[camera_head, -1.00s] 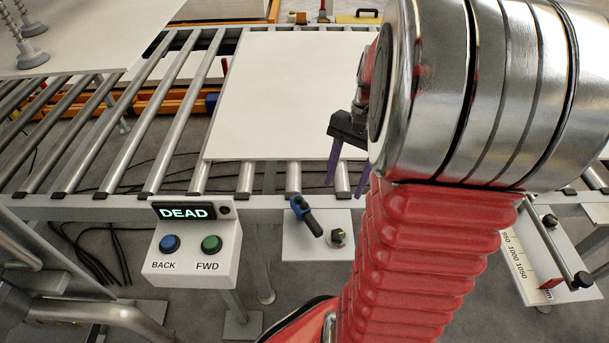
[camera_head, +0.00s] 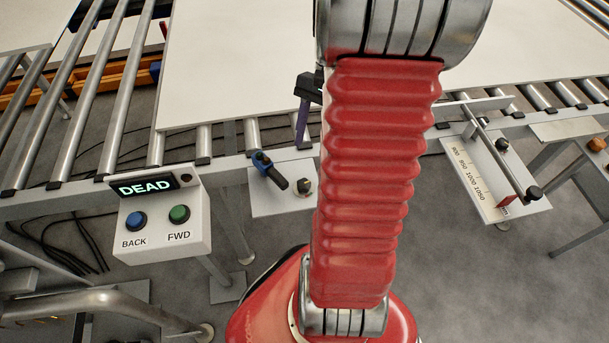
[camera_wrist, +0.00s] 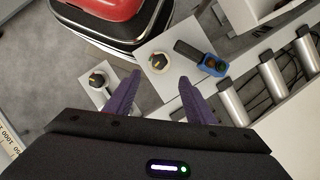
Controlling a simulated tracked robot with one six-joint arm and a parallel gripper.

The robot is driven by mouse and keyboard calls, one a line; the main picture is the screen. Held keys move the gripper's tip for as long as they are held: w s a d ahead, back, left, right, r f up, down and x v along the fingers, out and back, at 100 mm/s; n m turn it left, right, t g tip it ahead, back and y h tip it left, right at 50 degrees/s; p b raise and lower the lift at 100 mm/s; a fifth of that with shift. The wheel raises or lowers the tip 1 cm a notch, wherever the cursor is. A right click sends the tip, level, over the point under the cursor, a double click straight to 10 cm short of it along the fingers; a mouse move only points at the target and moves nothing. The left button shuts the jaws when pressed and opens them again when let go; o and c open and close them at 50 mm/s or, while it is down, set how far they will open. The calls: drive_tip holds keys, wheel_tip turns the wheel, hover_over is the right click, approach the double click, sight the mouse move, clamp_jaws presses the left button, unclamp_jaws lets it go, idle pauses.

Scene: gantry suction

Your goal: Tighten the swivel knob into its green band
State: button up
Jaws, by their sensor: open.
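A dark round knob (camera_head: 304,187) stands on a pale plate (camera_head: 268,203) below the conveyor edge, beside a blue-and-black lever. It also shows in the wrist view (camera_wrist: 158,62) with a pale, partly orange dial. A second similar knob (camera_wrist: 98,80) stands on a separate small plate further left in the wrist view. I cannot tell which is the swivel knob, and no green band is discernible. My gripper (camera_wrist: 160,82) is open and empty, its purple fingers apart above the area between the knobs. In the head view, my arm hides part of the gripper.
The blue lever (camera_head: 268,170) sticks up close to the first knob. A control box (camera_head: 160,215) reading DEAD stands to the left. A ruler stop (camera_head: 480,180) is at the right. A large white board (camera_head: 240,70) lies on the rollers above. Grey floor is open at lower right.

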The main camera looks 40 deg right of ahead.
sight(303, 182)
drive_tip(key=x, duration=1.1)
drive_tip(key=shift+a, duration=0.1)
drive_tip(key=shift+c, duration=0.4)
drive_tip(key=c, duration=0.9)
drive_tip(key=shift+a, duration=0.1)
drive_tip(key=shift+c, duration=0.4)
